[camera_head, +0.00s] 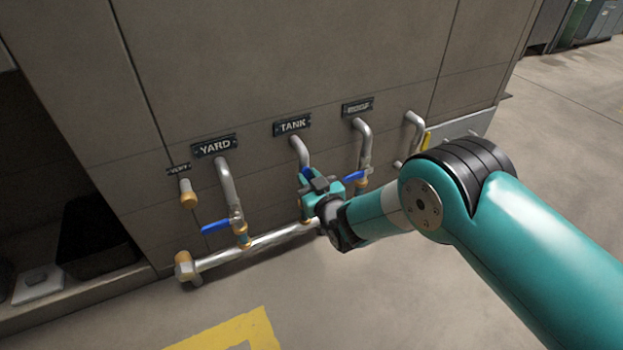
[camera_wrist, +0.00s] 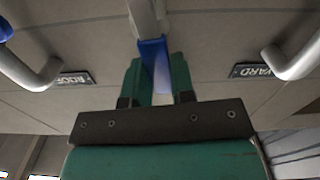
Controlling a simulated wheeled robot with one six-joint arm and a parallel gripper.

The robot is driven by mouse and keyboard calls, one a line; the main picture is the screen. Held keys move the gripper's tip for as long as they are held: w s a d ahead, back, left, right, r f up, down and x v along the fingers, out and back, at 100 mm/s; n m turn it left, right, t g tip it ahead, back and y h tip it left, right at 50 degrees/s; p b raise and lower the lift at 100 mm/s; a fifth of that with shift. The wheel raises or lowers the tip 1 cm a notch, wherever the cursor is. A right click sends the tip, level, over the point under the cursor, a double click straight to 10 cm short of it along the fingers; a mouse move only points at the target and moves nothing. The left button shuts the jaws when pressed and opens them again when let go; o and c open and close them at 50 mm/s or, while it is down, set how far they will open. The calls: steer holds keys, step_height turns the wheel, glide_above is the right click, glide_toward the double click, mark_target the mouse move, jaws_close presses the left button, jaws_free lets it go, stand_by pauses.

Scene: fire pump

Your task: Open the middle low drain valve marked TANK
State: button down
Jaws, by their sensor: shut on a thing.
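The TANK plate (camera_head: 292,125) is on the grey panel above the middle bent pipe (camera_head: 299,150). That pipe runs down to a valve mostly hidden behind my gripper (camera_head: 311,187). A bit of the valve's blue handle (camera_head: 306,172) shows beside the gripper. In the wrist view, the two green fingers of my gripper (camera_wrist: 158,82) are on either side of the blue handle (camera_wrist: 153,52) and shut on it. The pale pipe (camera_wrist: 147,18) is just beyond the handle. How far the handle is turned I cannot tell.
The YARD valve's blue handle (camera_head: 215,226) sticks out left. Another blue handle (camera_head: 354,177) is close to the right of my gripper. A low horizontal pipe (camera_head: 258,244) runs beneath the valves. The floor (camera_head: 390,300) in front is clear, with yellow marking (camera_head: 232,333).

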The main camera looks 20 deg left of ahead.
steer(key=shift+w+r+m, duration=0.2)
steer(key=shift+r+m, duration=0.15)
steer(key=shift+m, duration=0.35)
steer(key=c, duration=1.1)
jaws_free()
steer(key=shift+r, duration=0.1)
steer(key=shift+o, duration=0.7)
steer(key=shift+w+d+f, duration=0.1)
steer(key=shift+d+f, duration=0.1)
steer(key=shift+f, duration=0.05)
